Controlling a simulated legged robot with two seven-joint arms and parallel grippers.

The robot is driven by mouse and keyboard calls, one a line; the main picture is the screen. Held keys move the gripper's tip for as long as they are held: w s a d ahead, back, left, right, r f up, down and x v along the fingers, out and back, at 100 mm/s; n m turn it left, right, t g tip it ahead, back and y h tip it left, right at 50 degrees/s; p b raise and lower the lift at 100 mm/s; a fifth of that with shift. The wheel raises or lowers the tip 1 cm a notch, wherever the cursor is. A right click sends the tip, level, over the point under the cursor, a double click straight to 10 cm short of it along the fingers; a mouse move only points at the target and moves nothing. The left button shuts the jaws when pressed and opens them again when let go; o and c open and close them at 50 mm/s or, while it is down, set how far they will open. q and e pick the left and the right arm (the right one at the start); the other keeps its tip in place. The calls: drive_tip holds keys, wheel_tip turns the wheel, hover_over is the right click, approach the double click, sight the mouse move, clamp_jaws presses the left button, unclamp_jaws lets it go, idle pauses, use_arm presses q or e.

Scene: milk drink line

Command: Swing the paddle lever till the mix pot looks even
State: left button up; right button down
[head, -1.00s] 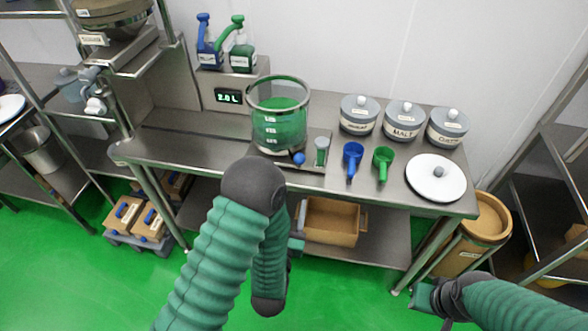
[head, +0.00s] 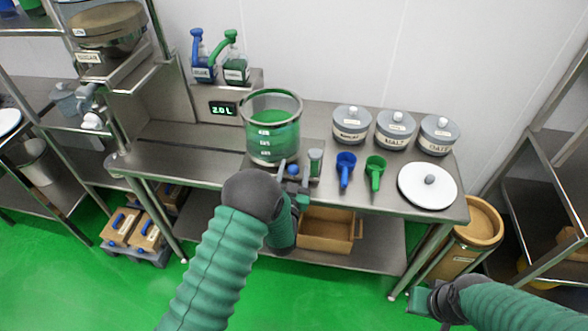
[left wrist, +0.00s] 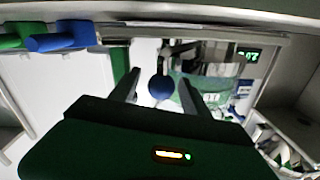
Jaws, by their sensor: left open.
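The mix pot (head: 272,140) is a clear vessel with white level marks, standing on the bench. Its contents look green; I cannot judge how even they are. The paddle lever's blue ball knob (head: 293,169) sits at the pot's front right. My left gripper (head: 293,174) is open at the knob, partly hidden by my arm. In the left wrist view the blue knob (left wrist: 161,87) shows between the two open fingers, with no grip on it. My right gripper (head: 421,299) is low at the right, away from the bench; its jaws are unclear.
A blue scoop (head: 345,170) and a green scoop (head: 375,172) lie right of the pot. Lidded canisters (head: 394,131) stand behind them, and a white lid (head: 427,184) lies at the right end. A display (head: 223,108) reads 2.0 L.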

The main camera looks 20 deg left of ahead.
use_arm(q)
clamp_jaws()
idle(0.4)
idle(1.1)
